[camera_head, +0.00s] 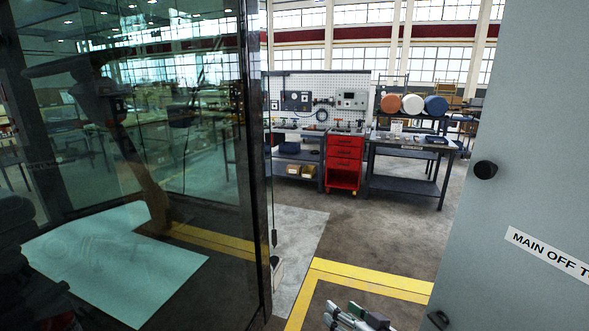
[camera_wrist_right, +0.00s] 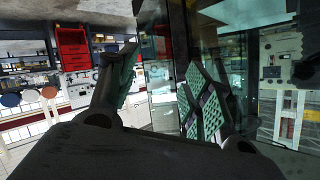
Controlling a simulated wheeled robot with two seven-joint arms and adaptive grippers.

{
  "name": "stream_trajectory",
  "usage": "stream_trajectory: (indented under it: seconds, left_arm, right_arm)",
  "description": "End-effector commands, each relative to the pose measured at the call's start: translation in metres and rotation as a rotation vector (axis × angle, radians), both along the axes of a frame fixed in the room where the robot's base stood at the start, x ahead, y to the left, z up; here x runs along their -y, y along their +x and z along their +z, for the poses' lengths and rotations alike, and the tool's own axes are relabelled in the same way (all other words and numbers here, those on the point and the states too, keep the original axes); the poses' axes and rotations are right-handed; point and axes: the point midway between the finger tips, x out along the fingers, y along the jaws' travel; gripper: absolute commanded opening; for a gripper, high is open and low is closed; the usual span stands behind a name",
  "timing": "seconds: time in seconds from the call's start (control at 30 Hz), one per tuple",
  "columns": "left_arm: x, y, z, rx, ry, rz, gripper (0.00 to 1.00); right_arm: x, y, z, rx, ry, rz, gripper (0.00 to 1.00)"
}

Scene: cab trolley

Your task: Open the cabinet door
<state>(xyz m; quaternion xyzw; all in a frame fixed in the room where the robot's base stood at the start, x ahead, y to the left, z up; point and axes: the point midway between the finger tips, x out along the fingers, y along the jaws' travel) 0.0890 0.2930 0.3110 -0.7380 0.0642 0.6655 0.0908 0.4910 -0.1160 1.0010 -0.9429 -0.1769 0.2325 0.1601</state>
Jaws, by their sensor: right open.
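A dark-framed glass door (camera_head: 257,170) fills the left of the head view, with reflections in its pane. My left gripper cannot be made out.
Yellow floor lines (camera_head: 372,279) cross the floor. The floor between door and benches is clear.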

Motion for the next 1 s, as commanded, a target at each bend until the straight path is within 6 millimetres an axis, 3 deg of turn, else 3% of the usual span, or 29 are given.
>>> stream_trajectory:
  seconds: [0.1,0.4,0.6,1.0]
  left_arm:
    - [0.0,0.0,0.0,0.0,0.0,0.0,0.31]
    - [0.0,0.0,0.0,0.0,0.0,0.0,0.31]
    - [0.0,-0.001,0.0,-0.001,0.0,0.0,0.31]
    - [0.0,-0.001,0.0,-0.001,0.0,0.0,0.31]
  right_arm:
    - [0.013,-0.02,-0.036,-0.111,-0.104,0.007,0.5]
    - [0.054,-0.082,-0.111,-0.396,-0.348,0.028,0.5]
    - [0.076,-0.115,-0.137,-0.532,-0.45,0.033,0.5]
    - [0.105,-0.161,-0.161,-0.704,-0.569,0.041,0.5]
